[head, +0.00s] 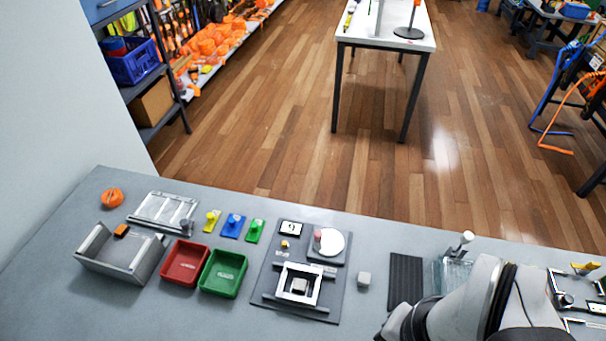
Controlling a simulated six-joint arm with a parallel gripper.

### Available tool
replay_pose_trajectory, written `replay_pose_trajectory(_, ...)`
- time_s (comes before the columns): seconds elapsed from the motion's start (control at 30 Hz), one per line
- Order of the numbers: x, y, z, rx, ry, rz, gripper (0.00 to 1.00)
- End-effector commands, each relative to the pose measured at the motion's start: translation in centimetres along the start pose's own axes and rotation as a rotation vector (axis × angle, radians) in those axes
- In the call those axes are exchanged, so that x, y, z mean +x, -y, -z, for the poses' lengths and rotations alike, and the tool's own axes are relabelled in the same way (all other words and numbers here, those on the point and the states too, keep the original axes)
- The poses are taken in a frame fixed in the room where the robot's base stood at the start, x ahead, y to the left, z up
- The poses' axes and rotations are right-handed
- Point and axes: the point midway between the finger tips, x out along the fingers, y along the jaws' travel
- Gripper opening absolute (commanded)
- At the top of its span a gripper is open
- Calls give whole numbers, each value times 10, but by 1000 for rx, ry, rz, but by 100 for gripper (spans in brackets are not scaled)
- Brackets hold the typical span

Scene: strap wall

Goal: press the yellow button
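A small round yellow-orange button (284,244) shows on the dark panel (262,285), just below a small white card with a dark mark. It is small in the picture, and I cannot tell whether it is pressed in. A yellow piece (211,221) also stands farther left on the grey table, beside a blue piece (233,226) and a green piece (254,230). My arm reaches in at the lower right, well apart from the button. My gripper's fingers do not show.
The panel also carries a white disc (333,243) with a pinkish knob and a white square frame (299,268). Red (165,272) and green (209,286) trays sit left of it.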

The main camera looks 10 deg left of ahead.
Motion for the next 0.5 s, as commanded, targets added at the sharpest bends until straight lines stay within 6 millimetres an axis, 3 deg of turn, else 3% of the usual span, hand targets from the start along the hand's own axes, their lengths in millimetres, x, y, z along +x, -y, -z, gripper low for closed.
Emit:
replay_pose_trajectory(0.1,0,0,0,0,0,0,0)
replay_pose_trajectory(0.5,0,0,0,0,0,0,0)
